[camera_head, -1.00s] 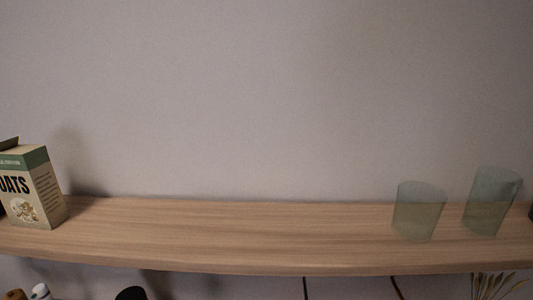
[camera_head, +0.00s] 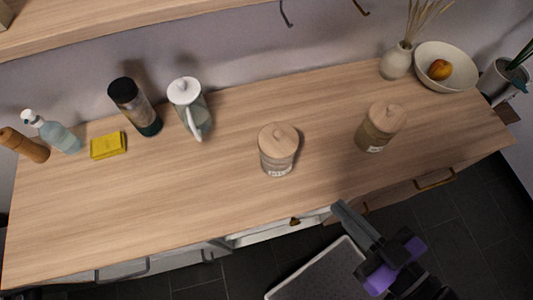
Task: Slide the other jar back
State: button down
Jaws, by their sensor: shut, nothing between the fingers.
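Two jars with round wooden lids stand upright on the wooden counter (camera_head: 210,185). One jar (camera_head: 278,160) is clear glass with pale contents and a label, near the middle of the counter. The other jar (camera_head: 376,137) has brown contents and a label, and stands to the right and slightly farther back. My gripper (camera_head: 341,208) is shut and empty at the counter's front edge, in front of the gap between the jars. It is apart from both jars.
A white-lidded pitcher (camera_head: 193,110), a dark tumbler (camera_head: 138,108), a yellow sponge (camera_head: 108,145) and a spray bottle (camera_head: 57,136) stand at the left. A vase (camera_head: 396,63) and a bowl (camera_head: 446,82) with fruit stand back right. Counter behind the jars is clear.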

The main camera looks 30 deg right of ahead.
aim_at(272, 168)
jog(key=k+l, duration=0.2)
jog(key=l, duration=0.2)
jog(key=k+l, duration=0.15)
jog(key=l, duration=0.2)
jog(key=k+l, duration=0.2)
jog(key=l, duration=0.2)
jog(key=u, duration=0.05)
